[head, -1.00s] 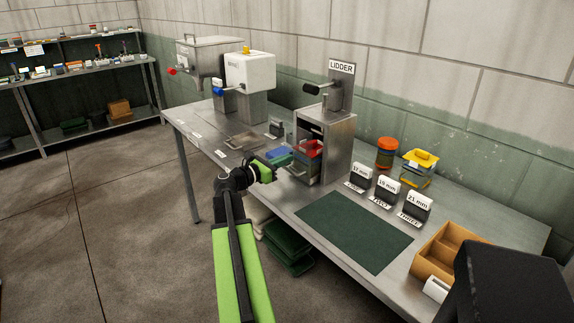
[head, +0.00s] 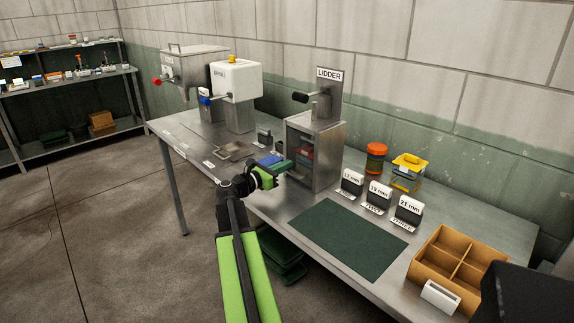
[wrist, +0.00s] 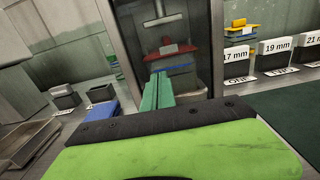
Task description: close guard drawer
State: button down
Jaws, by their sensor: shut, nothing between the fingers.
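The lidder (head: 327,150) is a grey metal box with a sign and a black-knobbed lever, standing on the bench. Its front opening holds the guard drawer, with a red piece (wrist: 171,49) and a blue piece (wrist: 180,69) inside, seen behind a greyish front (wrist: 197,82) in the wrist view. In the head view the red piece (head: 306,152) sits within the housing. My gripper (head: 288,164) is shut and empty, its green fingers at the lower left of the opening; they also show in the wrist view (wrist: 159,88). Whether they touch the drawer, and any remaining gap, I cannot tell.
A blue object (head: 268,160) lies on the bench just left of my fingers. A green mat (head: 348,236), number signs (head: 380,192) and a cardboard divider box (head: 455,258) are to the right. A white machine (head: 237,80) stands to the left.

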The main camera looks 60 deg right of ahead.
jog(key=v, duration=1.2)
jog(key=shift+a, duration=0.1)
